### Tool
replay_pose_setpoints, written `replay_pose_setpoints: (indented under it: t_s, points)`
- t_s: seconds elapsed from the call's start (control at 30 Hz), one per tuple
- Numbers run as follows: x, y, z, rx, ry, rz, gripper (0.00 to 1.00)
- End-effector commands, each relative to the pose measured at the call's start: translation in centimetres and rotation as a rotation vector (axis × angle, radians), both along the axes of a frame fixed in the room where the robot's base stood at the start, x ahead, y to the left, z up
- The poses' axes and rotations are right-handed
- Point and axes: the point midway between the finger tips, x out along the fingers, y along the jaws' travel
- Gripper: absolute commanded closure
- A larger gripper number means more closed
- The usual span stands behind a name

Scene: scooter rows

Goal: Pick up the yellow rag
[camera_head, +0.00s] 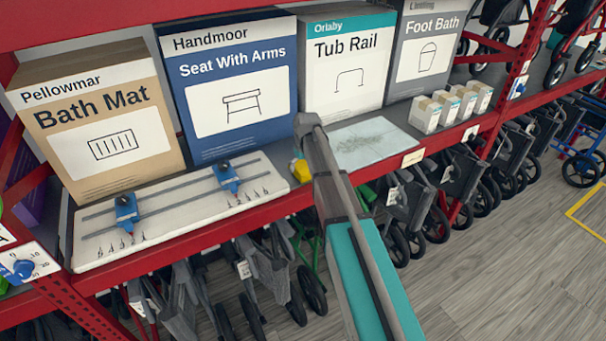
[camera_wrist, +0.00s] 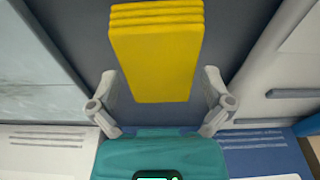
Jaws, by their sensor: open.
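The yellow rag (camera_wrist: 155,50) is a folded, layered block lying on the dark grey shelf surface in the wrist view. In the head view only a small part of the yellow rag (camera_head: 299,170) shows, at the left edge of my arm, which hides the remainder. My gripper (camera_wrist: 160,78) is open, with one finger on each side of the rag's near part. Gaps show between both fingers and the rag, and nothing is held. How high the fingers are above the shelf is hard to tell. In the head view my arm hides the fingers.
A white panel with blue sliders (camera_head: 190,205) lies left of the rag, and a pale cloudy sheet (camera_head: 362,143) lies right. Behind stand the Seat With Arms box (camera_head: 240,110) and the Tub Rail box (camera_head: 345,80). A red shelf edge (camera_head: 200,247) runs along the front.

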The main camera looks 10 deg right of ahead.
Motion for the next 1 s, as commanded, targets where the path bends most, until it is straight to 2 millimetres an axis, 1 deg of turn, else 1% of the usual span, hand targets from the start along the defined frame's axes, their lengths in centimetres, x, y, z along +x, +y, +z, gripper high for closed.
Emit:
replay_pose_setpoints:
  t_s: [0.03,0.13,0.77,0.87,1.0]
  points:
    - [0.07,0.03,-0.55,0.000,0.000,0.000,0.00]
    - [0.11,0.04,-0.78,0.000,0.000,0.000,0.00]
    - [0.11,0.02,-0.76,0.000,0.000,0.000,0.00]
    - [0.11,0.02,-0.76,0.000,0.000,0.000,0.17]
    - [0.11,0.00,-0.76,0.000,0.000,0.000,0.43]
